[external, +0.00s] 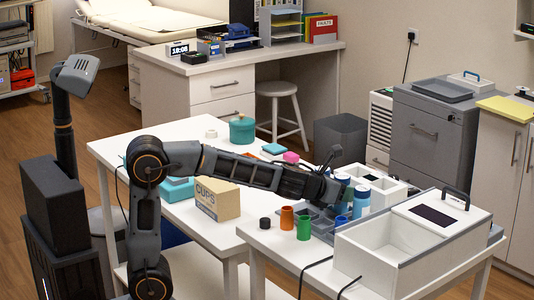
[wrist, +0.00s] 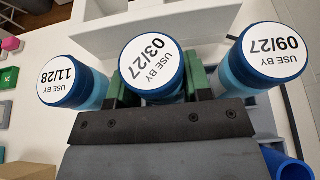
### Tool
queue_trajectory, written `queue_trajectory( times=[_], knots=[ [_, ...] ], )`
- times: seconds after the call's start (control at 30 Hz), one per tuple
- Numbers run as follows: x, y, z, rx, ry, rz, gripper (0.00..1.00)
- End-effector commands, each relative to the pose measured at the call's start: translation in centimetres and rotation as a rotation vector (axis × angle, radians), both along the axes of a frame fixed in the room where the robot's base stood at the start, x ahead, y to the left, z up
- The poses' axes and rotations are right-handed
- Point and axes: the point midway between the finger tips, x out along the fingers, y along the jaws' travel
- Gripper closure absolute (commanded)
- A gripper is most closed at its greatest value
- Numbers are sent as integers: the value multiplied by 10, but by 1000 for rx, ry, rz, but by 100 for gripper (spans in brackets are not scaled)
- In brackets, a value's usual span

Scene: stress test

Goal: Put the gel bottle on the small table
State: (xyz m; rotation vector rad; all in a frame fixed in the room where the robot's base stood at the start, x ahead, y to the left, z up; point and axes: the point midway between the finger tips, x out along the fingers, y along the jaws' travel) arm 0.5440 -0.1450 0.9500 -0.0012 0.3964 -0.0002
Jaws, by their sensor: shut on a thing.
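Three blue bottles with white date labels on top show in the wrist view. They are a left one marked 11/28 (wrist: 67,77), a middle one marked 03/27 (wrist: 152,62) and a right one marked 09/27 (wrist: 268,50). My gripper (wrist: 157,88) is shut on the middle bottle, with a green fingertip on each side. In the external view my gripper (external: 334,190) is low over the right-hand white table (external: 275,240), by a blue bottle (external: 361,207). Bottle fronts are hidden in the wrist view, so I cannot tell which contains gel.
A large white box (external: 372,262) stands right of the gripper. Orange (external: 287,218) and green (external: 304,228) cups stand to its left. A CUPS carton (external: 217,200) sits on the longer white table (external: 180,215). A white stool (external: 283,90) is behind.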

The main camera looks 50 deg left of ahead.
Motion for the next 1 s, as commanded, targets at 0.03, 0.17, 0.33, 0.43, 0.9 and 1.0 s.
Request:
queue_trajectory(
  times=[0.03,0.17,0.33,0.43,0.9,1.0],
  knots=[
    [0,0,1,0,-1,0,85],
    [0,0,0,0,-1,0,85],
    [0,0,-2,0,-1,0,85],
    [0,0,-3,0,-1,0,85],
    [0,0,-5,0,0,0,25],
    [0,0,-5,0,0,0,25]
  ],
)
